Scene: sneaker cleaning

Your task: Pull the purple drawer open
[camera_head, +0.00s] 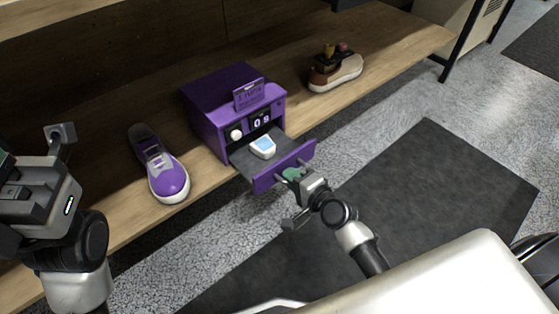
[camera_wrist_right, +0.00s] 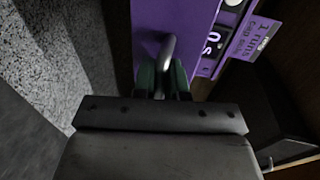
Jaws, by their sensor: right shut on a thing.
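The purple box (camera_head: 205,106) stands on the wooden shelf. Its purple drawer (camera_head: 268,178) is pulled well out over the shelf's front edge. A small white item with a blue top (camera_head: 262,147) lies in the drawer's grey tray. My right gripper (camera_head: 291,175) is at the drawer front, shut on its metal handle. The handle (camera_wrist_right: 167,52) shows between the green fingertips in the right wrist view, with the purple drawer front beside it. My left gripper (camera_head: 62,140) is at the far left, away from the drawer; its jaw state is unclear.
A purple sneaker (camera_head: 172,182) lies on the shelf left of the box. A brown and white shoe (camera_head: 340,72) with objects in it sits to the right. The floor with a dark mat (camera_head: 440,190) is clear in front.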

